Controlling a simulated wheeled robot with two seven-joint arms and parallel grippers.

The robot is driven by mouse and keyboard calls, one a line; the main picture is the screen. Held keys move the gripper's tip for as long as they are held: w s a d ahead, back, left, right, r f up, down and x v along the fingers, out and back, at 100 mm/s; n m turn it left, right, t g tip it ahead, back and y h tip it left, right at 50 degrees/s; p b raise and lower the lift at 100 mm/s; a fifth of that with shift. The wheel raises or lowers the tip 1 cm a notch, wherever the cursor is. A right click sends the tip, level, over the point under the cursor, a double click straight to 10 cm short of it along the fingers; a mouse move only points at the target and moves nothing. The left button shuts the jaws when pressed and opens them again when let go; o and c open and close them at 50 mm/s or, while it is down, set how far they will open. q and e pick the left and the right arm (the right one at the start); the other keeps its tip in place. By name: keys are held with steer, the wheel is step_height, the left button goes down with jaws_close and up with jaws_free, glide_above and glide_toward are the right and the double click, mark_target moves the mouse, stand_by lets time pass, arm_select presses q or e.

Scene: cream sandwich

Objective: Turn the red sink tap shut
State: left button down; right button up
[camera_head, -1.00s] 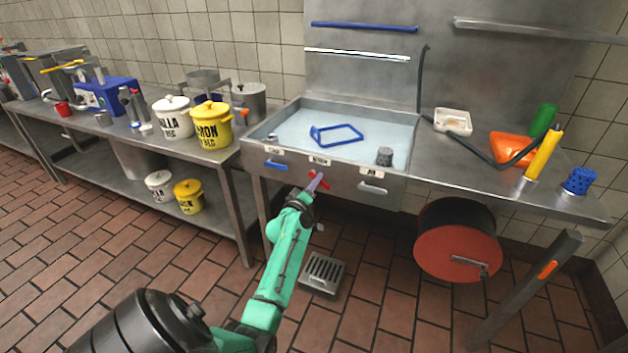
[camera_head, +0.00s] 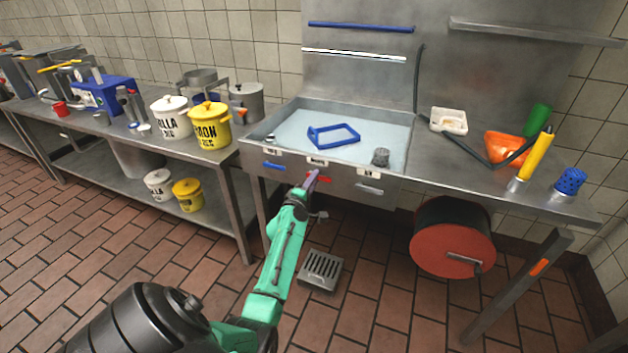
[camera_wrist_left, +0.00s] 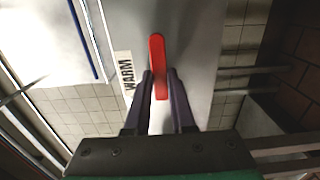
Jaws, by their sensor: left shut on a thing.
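The red sink tap (camera_head: 323,180) is on the front face of the sink (camera_head: 285,122), between a blue tap and a pale grey tap. Its handle lies nearly level along the sink front in the head view. My left gripper (camera_head: 311,177) reaches up to it from below, and its purple fingers cover part of the handle. In the left wrist view, the left gripper's fingers (camera_wrist_left: 161,78) are closed around the red handle (camera_wrist_left: 157,48), which sticks out past their tips. A label reading WARM (camera_wrist_left: 127,73) is beside it. My right gripper is not in view.
The blue tap (camera_head: 274,166) is left of the red one, the grey tap (camera_head: 369,188) right. A blue frame (camera_head: 333,136) and a grey cup (camera_head: 380,157) are in the sink. A red-fronted drum (camera_head: 452,245) hangs below on the right. A floor drain (camera_head: 321,269) lies below.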

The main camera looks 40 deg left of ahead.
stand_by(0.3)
arm_select(q)
steer(key=c, duration=0.8)
jaws_free()
steer(key=shift+o, duration=0.2)
steer(key=v, duration=1.4)
steer(key=shift+s+d, duration=0.2)
steer(key=shift+s, duration=0.1)
